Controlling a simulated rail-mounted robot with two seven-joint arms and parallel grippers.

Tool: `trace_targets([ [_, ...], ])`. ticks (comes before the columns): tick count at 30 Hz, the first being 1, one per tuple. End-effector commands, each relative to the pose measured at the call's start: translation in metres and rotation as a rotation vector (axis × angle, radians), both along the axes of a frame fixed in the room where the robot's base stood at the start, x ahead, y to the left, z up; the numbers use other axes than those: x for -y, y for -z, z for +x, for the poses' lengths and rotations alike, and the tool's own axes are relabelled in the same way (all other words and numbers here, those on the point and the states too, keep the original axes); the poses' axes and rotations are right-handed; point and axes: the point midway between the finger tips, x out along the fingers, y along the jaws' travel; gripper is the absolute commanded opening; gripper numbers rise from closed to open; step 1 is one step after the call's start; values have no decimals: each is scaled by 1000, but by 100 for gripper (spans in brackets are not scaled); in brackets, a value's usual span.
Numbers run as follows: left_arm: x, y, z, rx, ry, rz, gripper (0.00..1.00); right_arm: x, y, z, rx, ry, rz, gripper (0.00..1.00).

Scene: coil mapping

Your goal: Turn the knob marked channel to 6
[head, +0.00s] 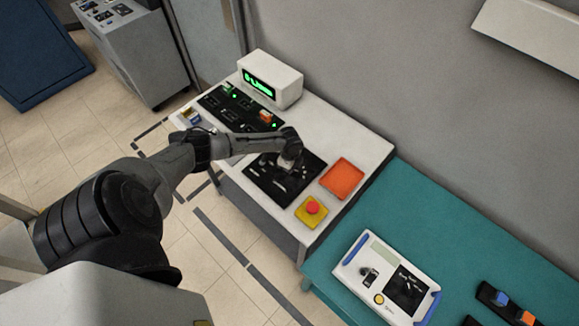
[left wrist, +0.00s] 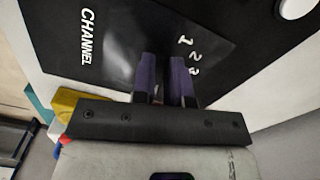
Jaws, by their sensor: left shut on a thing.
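The black panel (head: 262,184) lies on the white console top, with white markings too small to read in the head view. In the left wrist view the panel (left wrist: 120,50) carries the word CHANNEL and a few white numerals, of which 1 and 2 read most clearly. My left gripper (head: 287,163) is down at this panel. Its two purple fingers (left wrist: 166,62) are close together, shut on the channel knob beside the numerals. The knob is mostly hidden by the fingers, so its pointer cannot be read. My right gripper is not in view.
On the console are a display box (head: 271,79) with green digits, a switch panel (head: 215,104), an orange tray (head: 343,178) and a red button on a yellow base (head: 311,211). A teal table (head: 440,245) to the right holds a white device (head: 362,267).

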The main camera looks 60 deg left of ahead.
Motion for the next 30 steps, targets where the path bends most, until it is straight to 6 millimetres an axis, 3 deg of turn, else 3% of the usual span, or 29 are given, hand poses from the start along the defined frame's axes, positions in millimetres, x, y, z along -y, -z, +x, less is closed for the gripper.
trace_targets([
  [10,0,0,0,0,6,2,0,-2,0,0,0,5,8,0],
  [11,0,0,0,0,6,2,15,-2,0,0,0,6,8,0],
  [19,0,0,0,-1,4,1,39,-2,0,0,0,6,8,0],
  [26,0,-1,0,-1,4,1,39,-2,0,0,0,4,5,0],
  [30,0,-11,0,0,5,1,39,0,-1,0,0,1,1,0],
])
